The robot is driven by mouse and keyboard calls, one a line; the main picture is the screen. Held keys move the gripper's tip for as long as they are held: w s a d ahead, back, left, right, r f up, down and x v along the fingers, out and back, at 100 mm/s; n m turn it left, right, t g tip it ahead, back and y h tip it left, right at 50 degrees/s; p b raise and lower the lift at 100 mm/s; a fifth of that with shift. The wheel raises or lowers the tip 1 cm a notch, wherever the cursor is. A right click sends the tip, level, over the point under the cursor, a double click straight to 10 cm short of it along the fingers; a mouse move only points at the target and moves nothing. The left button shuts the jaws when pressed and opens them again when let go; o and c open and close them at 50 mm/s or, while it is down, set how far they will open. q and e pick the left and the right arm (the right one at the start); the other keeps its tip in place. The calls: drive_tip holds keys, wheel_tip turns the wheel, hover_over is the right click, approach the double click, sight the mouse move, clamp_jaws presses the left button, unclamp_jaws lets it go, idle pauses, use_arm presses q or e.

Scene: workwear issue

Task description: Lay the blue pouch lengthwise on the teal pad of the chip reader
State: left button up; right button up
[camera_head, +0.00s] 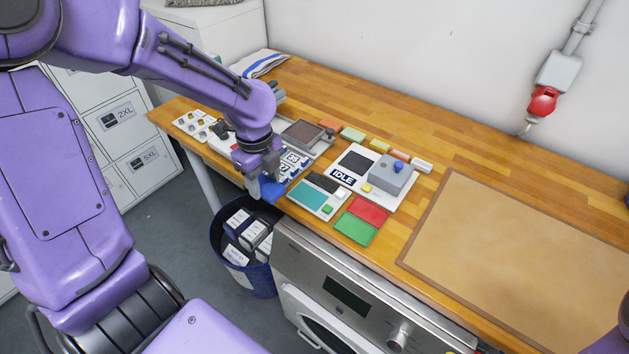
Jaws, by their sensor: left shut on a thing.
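The blue pouch (271,190) is held in my left gripper (262,186), which is shut on it near the table's front edge. Only part of the pouch shows below the fingers. The chip reader (328,209) is a white device with a teal pad (308,194), just right of the pouch. The teal pad is bare. The pouch looks apart from the pad; its height above the table is hard to tell. My right gripper is not in view.
A red mat (368,210) and a green mat (355,229) lie right of the reader. Behind stands a white "IDLE" device (343,178) with a grey box (390,176). A dark blue bin (250,284) stands below the front edge. A brown board (530,238) covers the table's right.

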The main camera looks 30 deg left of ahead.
use_arm(q)
wheel_tip(320, 180, down, 3)
drive_tip(key=w+b, duration=0.3)
drive_tip(key=b, duration=0.1)
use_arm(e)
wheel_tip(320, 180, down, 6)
use_arm(q)
drive_tip(key=p, duration=0.4)
hover_over(308, 195)
wheel_tip(308, 195, down, 7)
drive_tip(key=shift+r, duration=0.2)
wheel_tip(308, 195, down, 3)
drive_tip(key=shift+f+p, duration=0.1)
drive_tip(key=shift+p, duration=0.65)
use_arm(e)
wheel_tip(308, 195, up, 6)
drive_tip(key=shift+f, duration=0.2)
use_arm(q)
drive_tip(key=shift+f, duration=0.1)
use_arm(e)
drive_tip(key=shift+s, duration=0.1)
use_arm(q)
drive_tip(key=o, duration=1)
drive_tip(key=shift+o, duration=0.2)
